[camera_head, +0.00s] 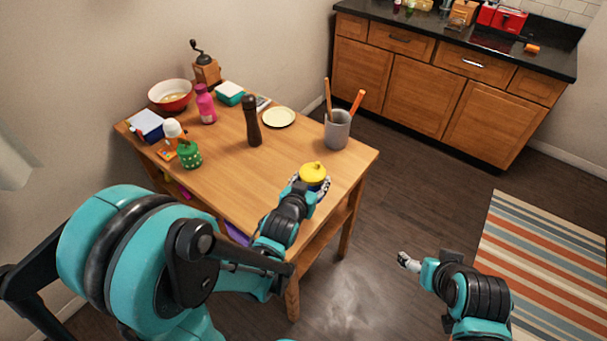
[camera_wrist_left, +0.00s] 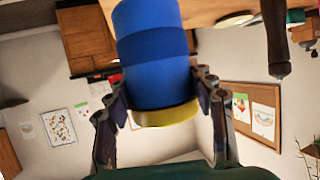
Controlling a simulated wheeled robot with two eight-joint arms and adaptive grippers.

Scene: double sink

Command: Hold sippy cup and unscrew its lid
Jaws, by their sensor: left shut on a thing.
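The sippy cup has a yellow lid (camera_head: 313,172), seen at the table's near right corner in the head view. My left gripper (camera_head: 311,188) is shut around the cup and hides most of its body there. The left wrist view shows the blue cup body (camera_wrist_left: 155,60) between the two fingers of my left gripper (camera_wrist_left: 160,95), with its yellow lid (camera_wrist_left: 165,115) toward the palm. I cannot tell whether the cup touches the table. My right gripper (camera_head: 408,262) is off the table to the right, apart from the cup; its jaw opening is unclear.
The wooden table (camera_head: 220,180) holds a pepper mill (camera_head: 253,125), a plate (camera_head: 278,117), a grey utensil holder (camera_head: 337,132), a pink bottle (camera_head: 206,105), a green container (camera_head: 189,155) and a red bowl (camera_head: 170,96). Open floor lies to the right, with a striped rug (camera_head: 540,265).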

